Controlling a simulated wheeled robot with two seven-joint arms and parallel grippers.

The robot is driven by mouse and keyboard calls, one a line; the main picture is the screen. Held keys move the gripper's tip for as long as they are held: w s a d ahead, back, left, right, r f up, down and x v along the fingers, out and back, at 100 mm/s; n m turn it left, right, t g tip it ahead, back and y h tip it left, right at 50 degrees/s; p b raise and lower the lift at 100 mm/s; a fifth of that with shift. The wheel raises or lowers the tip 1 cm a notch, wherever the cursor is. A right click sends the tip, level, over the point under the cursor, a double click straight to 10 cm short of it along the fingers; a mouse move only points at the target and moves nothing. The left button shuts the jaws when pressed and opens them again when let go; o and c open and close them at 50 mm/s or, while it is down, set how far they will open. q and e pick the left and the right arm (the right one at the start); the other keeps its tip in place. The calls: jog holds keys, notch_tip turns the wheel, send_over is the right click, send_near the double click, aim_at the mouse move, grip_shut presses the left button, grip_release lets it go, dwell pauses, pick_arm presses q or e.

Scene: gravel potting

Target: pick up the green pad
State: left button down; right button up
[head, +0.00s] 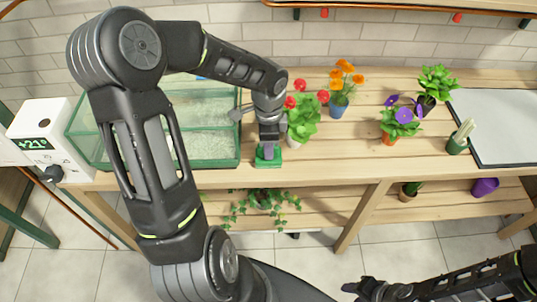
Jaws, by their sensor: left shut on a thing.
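The green pad (268,162) is at the front edge of the wooden bench, just right of the glass tank. My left gripper (268,147) reaches down from above and is shut on the pad's upper part. The jaws and wrist hide some of the pad. I cannot tell whether the pad touches the bench top or is slightly raised. My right gripper (362,289) is low at the bottom of the view, in front of the bench and away from the pad. Its jaw opening is not clear.
The glass tank (213,162) stands left of the pad, partly behind my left arm. Potted red (302,122), orange (340,95) and purple flowers (400,123) stand to the right. The front middle bench is clear.

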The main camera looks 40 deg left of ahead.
pick_arm(q)
jog(key=shift+r, duration=0.1)
notch_tip(320, 180, up, 10)
jog(key=shift+f+b, duration=0.1)
jog(key=shift+b, duration=0.2)
dwell(0.3)
dwell(0.3)
jog(key=c, duration=1.8)
grip_release()
grip_shut()
